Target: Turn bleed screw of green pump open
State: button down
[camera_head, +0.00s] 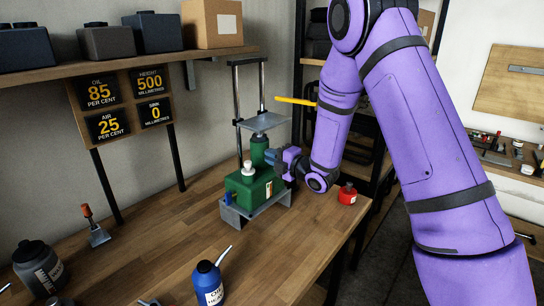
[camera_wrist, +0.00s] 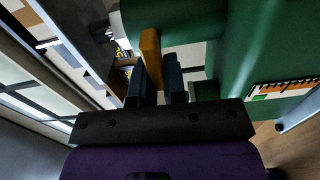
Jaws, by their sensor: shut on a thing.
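The green pump (camera_head: 256,187) stands upright on a grey stand on the wooden bench. It has a white-topped cap and a yellow lever (camera_head: 295,101) sticking out above. My gripper (camera_head: 279,163) is at the pump's right side. In the wrist view, my gripper's dark fingers (camera_wrist: 156,72) are shut on an orange-yellow tab (camera_wrist: 150,45), which looks like the bleed screw. Green pump body (camera_wrist: 245,50) fills the right of that view. In the head view my gripper hides the tab, so its turn angle cannot be told there.
A red pot (camera_head: 347,194) stands right of the pump near the bench edge. A blue oil can (camera_head: 208,284) and a dark jar (camera_head: 38,267) are in front. A display board (camera_head: 121,105) reads oil 85, air 25, height 500, ram 0. The middle of the bench is clear.

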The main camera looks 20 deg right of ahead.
jog(key=shift+f, duration=0.1)
dwell(0.4)
jog(key=c, duration=1.2)
grip_release()
jog(key=v, duration=1.1)
